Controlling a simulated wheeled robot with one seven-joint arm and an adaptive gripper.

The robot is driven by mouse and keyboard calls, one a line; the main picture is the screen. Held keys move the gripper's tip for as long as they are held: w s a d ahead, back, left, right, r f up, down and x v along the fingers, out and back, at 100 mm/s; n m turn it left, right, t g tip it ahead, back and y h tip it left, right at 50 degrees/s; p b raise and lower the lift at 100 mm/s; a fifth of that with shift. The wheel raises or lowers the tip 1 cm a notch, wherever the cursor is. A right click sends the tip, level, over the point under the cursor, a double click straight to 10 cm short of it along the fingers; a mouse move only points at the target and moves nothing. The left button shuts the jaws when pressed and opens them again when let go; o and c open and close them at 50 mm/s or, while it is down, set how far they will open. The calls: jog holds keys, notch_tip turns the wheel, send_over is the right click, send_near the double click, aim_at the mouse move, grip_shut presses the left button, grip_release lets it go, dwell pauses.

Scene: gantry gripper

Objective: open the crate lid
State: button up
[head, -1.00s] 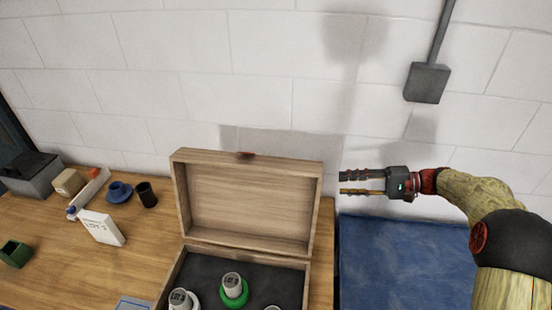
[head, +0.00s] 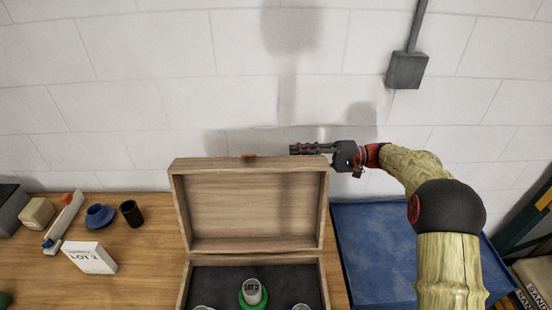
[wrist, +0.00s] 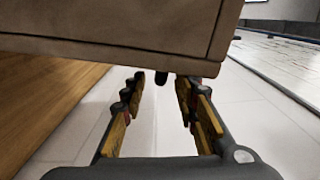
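The wooden crate (head: 183,288) stands on the workbench, and its lid (head: 250,212) is raised upright at the back. A red tab (head: 249,156) sits on the lid's top edge. Dark foam lines the crate, with a green-ringed piece (head: 253,293) in it and parts of others at the frame's bottom. My gripper (head: 296,149) is at the lid's upper right corner, partly behind its top edge. In the wrist view its two fingers (wrist: 158,105) are spread with nothing between them, and the lid's wooden edge is just beyond the tips. I cannot tell whether they touch.
A blue mat or tray (head: 375,255) lies right of the crate. A white LOT 2 box (head: 91,258), a blue piece (head: 99,216) and a black cup (head: 131,213) stand on the bench at left. The block wall (head: 180,110) is close behind.

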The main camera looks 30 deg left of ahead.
aim_at(280, 158)
jog(key=x, duration=0.6)
jog(key=shift+c, duration=1.4)
jog(key=c, duration=0.5)
grip_shut()
jog(key=shift+f, duration=0.15)
